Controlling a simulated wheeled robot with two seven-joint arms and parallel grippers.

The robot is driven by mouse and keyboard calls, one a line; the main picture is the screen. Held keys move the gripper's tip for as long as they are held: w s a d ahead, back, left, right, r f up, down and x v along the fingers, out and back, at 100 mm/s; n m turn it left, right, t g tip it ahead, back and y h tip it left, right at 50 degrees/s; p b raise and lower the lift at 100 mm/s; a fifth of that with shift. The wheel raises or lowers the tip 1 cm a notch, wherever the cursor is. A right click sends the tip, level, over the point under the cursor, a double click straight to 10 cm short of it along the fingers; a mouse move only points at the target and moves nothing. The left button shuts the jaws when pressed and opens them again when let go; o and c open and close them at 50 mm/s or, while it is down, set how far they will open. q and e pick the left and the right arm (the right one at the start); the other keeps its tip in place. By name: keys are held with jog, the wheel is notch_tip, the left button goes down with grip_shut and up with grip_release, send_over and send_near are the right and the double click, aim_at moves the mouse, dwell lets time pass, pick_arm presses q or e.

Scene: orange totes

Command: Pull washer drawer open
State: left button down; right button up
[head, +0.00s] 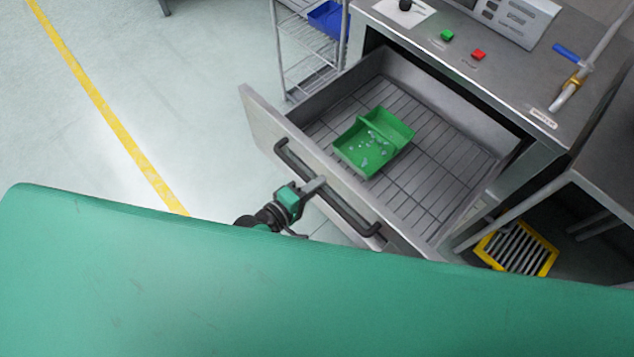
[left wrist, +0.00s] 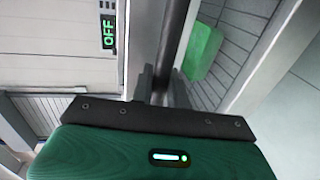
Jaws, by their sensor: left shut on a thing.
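The washer drawer (head: 270,122) stands well out of the steel washer (head: 450,62). Its slatted floor shows, and a green divided tray (head: 352,154) with several small clear pieces in it sits there. The drawer's dark bar handle (head: 355,215) runs along the front panel. My left gripper (head: 316,186) is shut on the handle near its middle. In the left wrist view the fingers (left wrist: 163,85) close around the dark bar (left wrist: 174,35), and part of the green tray (left wrist: 203,50) shows beyond it. My right gripper is not in view.
A green button (head: 447,35), a red button (head: 479,54) and a blue-handled tap (head: 568,53) are on the washer top. A wire rack (head: 300,45) with a blue bin stands behind. A yellow-framed grate (head: 516,248) lies at lower right. Floor left of the drawer is clear.

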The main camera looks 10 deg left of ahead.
pick_arm(q)
jog(key=shift+f, duration=0.1)
jog(key=c, duration=1.5)
grip_release()
jog(key=shift+o, duration=0.2)
jog(key=b+v, duration=0.2)
jog(key=v, duration=1.1)
jog(key=shift+s+a+b, duration=0.25)
jog(key=shift+s+b, duration=0.05)
jog(key=shift+b, duration=0.1)
